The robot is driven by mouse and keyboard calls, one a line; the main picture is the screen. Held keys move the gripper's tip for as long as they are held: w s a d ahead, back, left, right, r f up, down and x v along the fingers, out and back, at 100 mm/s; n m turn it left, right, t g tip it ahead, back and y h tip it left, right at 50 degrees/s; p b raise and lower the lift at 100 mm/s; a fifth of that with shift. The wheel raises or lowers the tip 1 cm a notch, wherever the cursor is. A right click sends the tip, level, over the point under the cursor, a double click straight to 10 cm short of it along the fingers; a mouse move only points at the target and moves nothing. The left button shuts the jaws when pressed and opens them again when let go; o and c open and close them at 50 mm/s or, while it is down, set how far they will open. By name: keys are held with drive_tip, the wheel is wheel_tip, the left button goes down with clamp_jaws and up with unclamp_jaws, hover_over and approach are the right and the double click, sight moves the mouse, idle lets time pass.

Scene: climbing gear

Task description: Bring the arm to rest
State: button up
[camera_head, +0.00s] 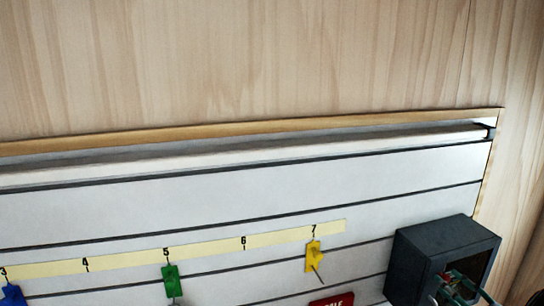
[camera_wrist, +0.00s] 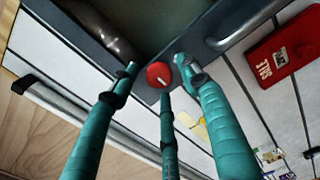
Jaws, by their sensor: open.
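My gripper (camera_wrist: 158,80) has teal fingers and is open. Its fingertips are spread around a small round red knob (camera_wrist: 158,73) with a white mark. I cannot tell whether they touch it. The knob shows at the edge of the dark grey box (camera_wrist: 146,97). In the head view, the box (camera_head: 432,248) is at the lower right, and part of my gripper (camera_head: 462,288) shows in front of its open side. The rest of my arm is out of the picture.
A white slatted wall panel (camera_head: 250,200) carries a numbered yellow strip (camera_head: 205,249). Yellow (camera_head: 314,257), green (camera_head: 170,280) and blue (camera_head: 13,296) hook tags hang below it. A red sign (camera_head: 333,300) is left of the box; it also shows in the wrist view (camera_wrist: 285,50).

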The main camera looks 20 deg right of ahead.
drive_tip(key=shift+s, duration=0.1)
drive_tip(key=s, duration=1.2)
drive_tip(key=w+n+b, duration=0.5)
drive_tip(key=w+n, duration=0.7)
drive_tip(key=n, duration=0.5)
drive_tip(key=shift+n, duration=0.3)
drive_tip(key=shift+w+f, duration=0.1)
